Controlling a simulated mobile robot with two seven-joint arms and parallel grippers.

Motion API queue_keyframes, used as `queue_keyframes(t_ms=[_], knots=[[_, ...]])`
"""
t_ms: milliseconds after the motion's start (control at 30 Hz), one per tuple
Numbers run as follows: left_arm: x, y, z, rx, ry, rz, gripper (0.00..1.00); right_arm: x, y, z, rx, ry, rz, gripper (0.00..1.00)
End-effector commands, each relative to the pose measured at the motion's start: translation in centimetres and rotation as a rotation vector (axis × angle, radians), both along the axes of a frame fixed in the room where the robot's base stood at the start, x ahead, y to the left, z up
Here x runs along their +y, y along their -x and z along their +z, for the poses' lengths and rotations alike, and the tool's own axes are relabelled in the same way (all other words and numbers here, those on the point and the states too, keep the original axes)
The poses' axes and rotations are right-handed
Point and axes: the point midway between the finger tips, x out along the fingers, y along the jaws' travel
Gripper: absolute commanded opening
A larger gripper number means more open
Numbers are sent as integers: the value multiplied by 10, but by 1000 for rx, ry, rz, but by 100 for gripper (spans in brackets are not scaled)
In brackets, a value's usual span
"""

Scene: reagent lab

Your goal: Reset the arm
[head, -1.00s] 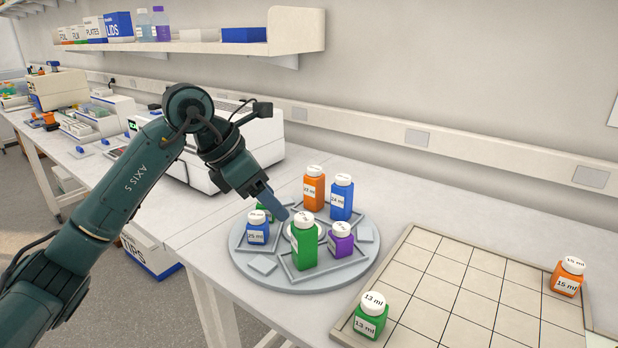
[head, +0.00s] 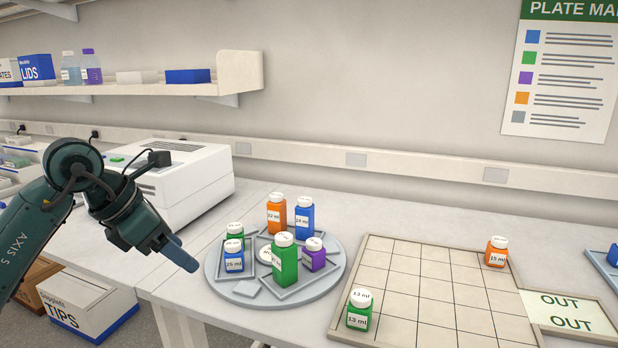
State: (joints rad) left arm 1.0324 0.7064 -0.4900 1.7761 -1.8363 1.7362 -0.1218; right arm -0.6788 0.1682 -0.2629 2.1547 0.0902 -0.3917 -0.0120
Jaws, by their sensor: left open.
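My left arm comes in from the left, and its gripper (head: 182,256) hangs at the left edge of the round grey turntable (head: 222,287), apart from the bottles. It is open, and nothing shows between its fingers. The turntable carries a tall green bottle (head: 285,264), an orange bottle (head: 277,216), a blue bottle (head: 304,220), a small purple bottle (head: 314,257), a small blue bottle (head: 234,259) and a small green bottle (head: 236,233) partly hidden behind it. My right gripper is not in view.
A gridded board (head: 428,285) to the right holds a green 13 ml bottle (head: 359,312) and an orange 15 ml bottle (head: 496,254). An OUT mat (head: 590,318) lies beside it, with a blue tray (head: 598,262) at the right edge. A white machine (head: 185,185) stands behind my arm.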

Motion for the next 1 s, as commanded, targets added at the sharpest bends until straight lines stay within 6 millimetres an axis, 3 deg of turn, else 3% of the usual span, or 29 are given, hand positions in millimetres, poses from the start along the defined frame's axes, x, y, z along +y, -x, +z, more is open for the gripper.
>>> queue_keyframes(t_ms=[67, 300, 500, 567, 667, 767, 867, 967, 1000], knots=[[-4, 1, -2, 6, 13, -9, 60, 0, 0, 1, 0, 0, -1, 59], [-92, 34, -33, 147, 450, -144, 60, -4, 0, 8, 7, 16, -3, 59], [-151, 71, -28, 349, 971, -117, 60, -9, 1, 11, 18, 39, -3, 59], [-160, 78, -22, 435, 1168, -56, 60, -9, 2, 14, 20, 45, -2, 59], [-160, 80, -17, 593, 1501, 119, 60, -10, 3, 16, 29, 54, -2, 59], [-144, 73, -28, 757, 1800, 381, 60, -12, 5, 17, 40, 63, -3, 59], [-120, 69, -63, 920, 2046, 724, 60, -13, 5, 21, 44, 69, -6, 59], [-94, 78, -119, 1079, 2216, 1148, 60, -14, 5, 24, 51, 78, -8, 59], [-85, 88, -146, 1141, 2257, 1335, 60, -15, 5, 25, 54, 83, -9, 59]])
